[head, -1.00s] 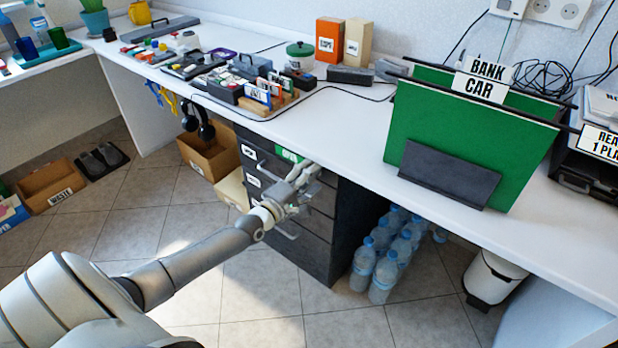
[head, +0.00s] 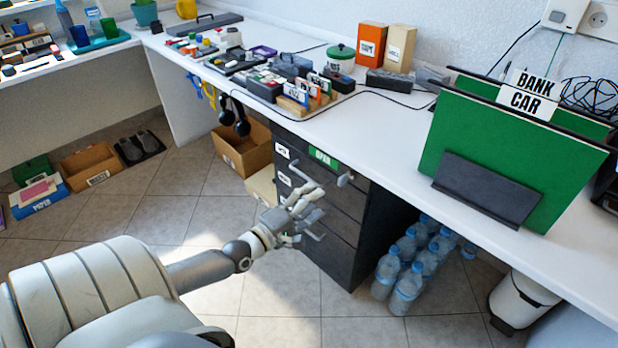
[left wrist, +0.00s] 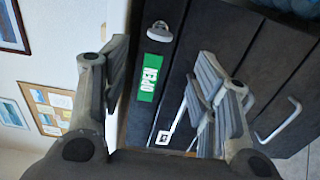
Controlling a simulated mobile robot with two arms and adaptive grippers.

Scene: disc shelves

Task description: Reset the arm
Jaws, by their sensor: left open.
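My left gripper (head: 318,212) is open and empty, held in front of the dark drawer cabinet (head: 348,262) under the desk. In the left wrist view its two fingers stand wide apart, with the gripper (left wrist: 165,75) facing the cabinet front. A green OPEN label (left wrist: 150,78) and a round knob (left wrist: 159,32) are on the cabinet; the label also shows in the head view (head: 323,157). The drawers look shut, with bar handles on the lower ones. My right gripper is not in view.
The white desk (head: 385,135) runs along the wall, holding many small items and a green board (head: 510,160) signed BANK CAR. Water bottles (head: 408,280) stand right of the cabinet. A cardboard box (head: 240,150) stands left of it. The floor in front is clear.

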